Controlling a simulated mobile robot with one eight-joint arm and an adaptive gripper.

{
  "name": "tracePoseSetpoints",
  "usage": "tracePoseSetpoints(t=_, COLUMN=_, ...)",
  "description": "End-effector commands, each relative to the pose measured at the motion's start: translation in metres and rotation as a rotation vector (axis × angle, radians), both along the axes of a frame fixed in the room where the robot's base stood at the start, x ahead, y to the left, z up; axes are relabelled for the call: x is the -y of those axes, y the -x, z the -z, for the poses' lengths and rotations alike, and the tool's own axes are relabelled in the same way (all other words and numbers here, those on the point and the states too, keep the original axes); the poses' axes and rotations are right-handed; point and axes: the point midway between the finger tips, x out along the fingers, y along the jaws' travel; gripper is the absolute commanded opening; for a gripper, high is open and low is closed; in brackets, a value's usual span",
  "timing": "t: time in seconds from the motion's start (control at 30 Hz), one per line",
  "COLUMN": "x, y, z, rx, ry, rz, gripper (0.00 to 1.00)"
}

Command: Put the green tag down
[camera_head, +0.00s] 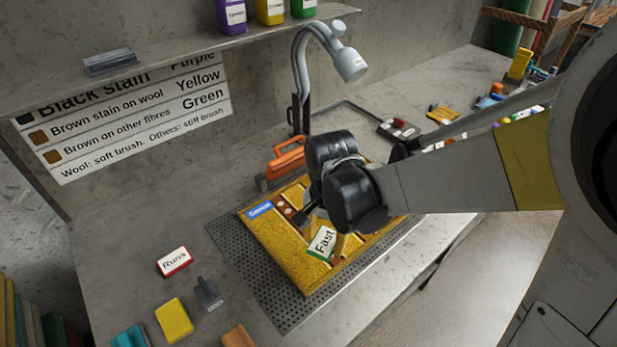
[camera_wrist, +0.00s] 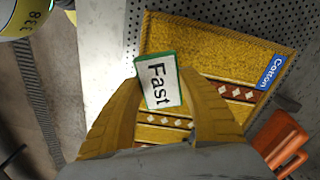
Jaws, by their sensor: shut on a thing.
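The green tag (camera_head: 322,243) is a small white card with a green edge, marked "Fast". In the wrist view the tag (camera_wrist: 158,82) sits between the fingertips of my gripper (camera_wrist: 160,88), which is shut on it. In the head view my gripper (camera_head: 335,228) is mostly hidden behind my dark wrist. The tag shows over the yellow patterned rug (camera_head: 290,262), which has a blue "Cotton" label (camera_head: 260,210). I cannot tell whether the tag touches the rug.
The rug lies on a perforated grey mat (camera_head: 268,298). An orange-handled tool (camera_head: 286,158) and a grey tap (camera_head: 300,70) stand behind. The counter between is bare.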

Motion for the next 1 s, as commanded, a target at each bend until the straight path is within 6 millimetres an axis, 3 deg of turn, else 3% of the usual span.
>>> tracePoseSetpoints(t=0.1, x=-0.011, y=-0.025, z=0.020, rx=0.000, ry=0.000, rz=-0.001, gripper=0.23)
tracePoseSetpoints(t=0.3, x=-0.021, y=-0.046, z=0.032, rx=0.000, ry=0.000, rz=-0.001, gripper=0.23)
tracePoseSetpoints(t=0.43, x=-0.021, y=-0.048, z=0.040, rx=0.000, ry=0.000, rz=-0.001, gripper=0.23)
tracePoseSetpoints(t=0.63, x=-0.021, y=-0.047, z=0.071, rx=0.000, ry=0.000, rz=-0.001, gripper=0.23)
tracePoseSetpoints(t=1.0, x=-0.021, y=-0.047, z=0.075, rx=0.000, ry=0.000, rz=-0.001, gripper=0.23)
